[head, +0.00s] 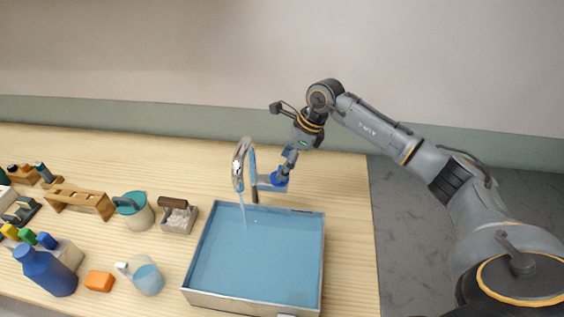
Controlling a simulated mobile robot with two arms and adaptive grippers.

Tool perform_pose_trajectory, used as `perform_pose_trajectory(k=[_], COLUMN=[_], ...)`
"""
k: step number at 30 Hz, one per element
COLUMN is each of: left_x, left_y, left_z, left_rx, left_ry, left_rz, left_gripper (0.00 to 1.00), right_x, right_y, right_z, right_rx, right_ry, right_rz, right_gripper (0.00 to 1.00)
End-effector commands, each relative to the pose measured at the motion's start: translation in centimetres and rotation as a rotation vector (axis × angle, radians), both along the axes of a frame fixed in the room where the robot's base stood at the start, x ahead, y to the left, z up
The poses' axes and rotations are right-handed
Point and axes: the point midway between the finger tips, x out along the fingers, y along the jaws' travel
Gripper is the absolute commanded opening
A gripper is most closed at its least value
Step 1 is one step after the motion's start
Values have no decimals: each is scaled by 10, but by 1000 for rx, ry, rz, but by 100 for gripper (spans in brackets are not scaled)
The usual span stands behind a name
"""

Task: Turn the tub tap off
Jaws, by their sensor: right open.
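The tub tap (241,160) is a chrome curved spout at the back edge of the tub. A thin pale stream runs from its spout down into the tub. A blue tap knob (279,179) sits just right of the spout. The tub (325,245) is a rectangular basin with blue water inside. My right gripper (286,170) comes down from the upper right with its fingers open at the blue knob. I cannot tell whether the fingers touch it. My left gripper is not in view.
Left of the tub stand a jug with a teal lid (139,212), a small caddy (178,217), a clear measuring cup (147,277), an orange block (99,281), a blue bottle (48,272) and a wooden rack (80,200). The table right of the tub is clear.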

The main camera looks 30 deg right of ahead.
Motion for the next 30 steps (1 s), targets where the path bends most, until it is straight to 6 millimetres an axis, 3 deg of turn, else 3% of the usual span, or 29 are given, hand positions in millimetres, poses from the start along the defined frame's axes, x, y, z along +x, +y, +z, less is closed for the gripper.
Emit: perform_pose_trajectory(k=[6,16,17,24,30], left_x=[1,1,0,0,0], left_y=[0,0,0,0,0], left_z=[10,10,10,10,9], left_rx=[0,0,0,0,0], left_ry=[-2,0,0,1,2], left_rz=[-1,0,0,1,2], left_gripper=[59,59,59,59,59], right_x=[5,7,7,6,6], right_y=[7,8,8,8,8], right_z=[-21,-26,-26,-25,-25], right_rx=[1,-1,-1,-1,-1], right_ry=[2,-1,-1,-1,-1], right_rz=[0,0,0,0,-6], right_gripper=[72,72,70,21,18])
